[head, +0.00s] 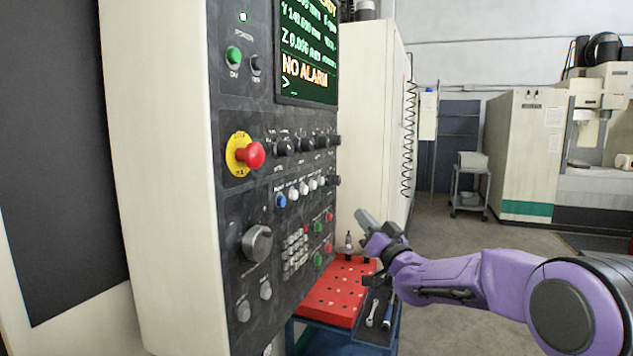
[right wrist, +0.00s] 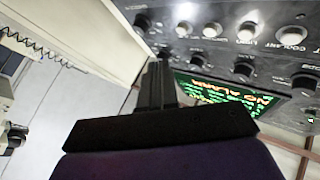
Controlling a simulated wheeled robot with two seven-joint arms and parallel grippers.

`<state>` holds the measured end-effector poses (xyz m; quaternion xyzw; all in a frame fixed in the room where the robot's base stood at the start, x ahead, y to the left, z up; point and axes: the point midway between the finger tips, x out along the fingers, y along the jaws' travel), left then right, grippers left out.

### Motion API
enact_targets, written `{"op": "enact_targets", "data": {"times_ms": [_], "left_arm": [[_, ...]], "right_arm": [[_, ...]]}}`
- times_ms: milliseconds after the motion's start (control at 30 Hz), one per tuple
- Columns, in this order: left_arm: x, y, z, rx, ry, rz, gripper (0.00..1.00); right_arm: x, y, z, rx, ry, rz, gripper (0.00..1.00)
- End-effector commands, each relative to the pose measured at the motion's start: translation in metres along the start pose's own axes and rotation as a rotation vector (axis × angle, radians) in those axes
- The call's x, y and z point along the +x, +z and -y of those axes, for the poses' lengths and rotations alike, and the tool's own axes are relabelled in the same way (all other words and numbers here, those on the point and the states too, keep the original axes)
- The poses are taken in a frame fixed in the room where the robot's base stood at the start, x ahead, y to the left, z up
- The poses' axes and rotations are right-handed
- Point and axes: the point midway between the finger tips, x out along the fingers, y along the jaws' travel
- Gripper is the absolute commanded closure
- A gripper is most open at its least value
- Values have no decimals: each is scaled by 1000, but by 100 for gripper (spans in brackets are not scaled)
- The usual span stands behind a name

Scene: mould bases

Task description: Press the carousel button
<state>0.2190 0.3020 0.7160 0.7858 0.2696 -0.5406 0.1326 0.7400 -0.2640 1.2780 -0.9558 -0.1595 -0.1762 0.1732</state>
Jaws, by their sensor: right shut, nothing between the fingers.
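A dark control panel (head: 262,225) on a pale cabinet fills the left of the head view. It has a row of push buttons (head: 300,188), one blue and several white. The row also shows close up in the right wrist view (right wrist: 212,30), where labels such as "COOLANT" are partly readable. I cannot tell which button is the carousel one. My right gripper (head: 364,220) is to the right of the panel, apart from the buttons in the head view. Its fingers (right wrist: 157,75) are shut and empty, pointing toward the panel area. My left gripper is not in view.
The panel also has a red emergency stop (head: 250,155), a large dial (head: 257,242) and a screen (head: 307,55) reading "NO ALARM". A red tool tray (head: 333,295) on a blue cart stands below my right gripper. Open floor (head: 450,255) lies behind.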

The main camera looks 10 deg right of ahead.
Motion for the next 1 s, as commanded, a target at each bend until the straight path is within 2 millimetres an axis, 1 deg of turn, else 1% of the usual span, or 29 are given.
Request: {"op": "enact_targets", "data": {"times_ms": [33,100,167,233,633,767,1000], "left_arm": [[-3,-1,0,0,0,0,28],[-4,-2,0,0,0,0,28],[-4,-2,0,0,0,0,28],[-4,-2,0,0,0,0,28],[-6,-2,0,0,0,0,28],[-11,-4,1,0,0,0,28],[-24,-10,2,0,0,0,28]], "right_arm": [[8,-23,6,-16,-22,-29,100],[15,-42,13,-33,-47,-54,100],[19,-54,17,-43,-60,-69,100],[20,-60,19,-49,-69,-77,100],[24,-60,22,-50,-71,-78,100],[33,-54,30,-50,-72,-76,100],[59,-38,49,-49,-72,-76,100]]}}
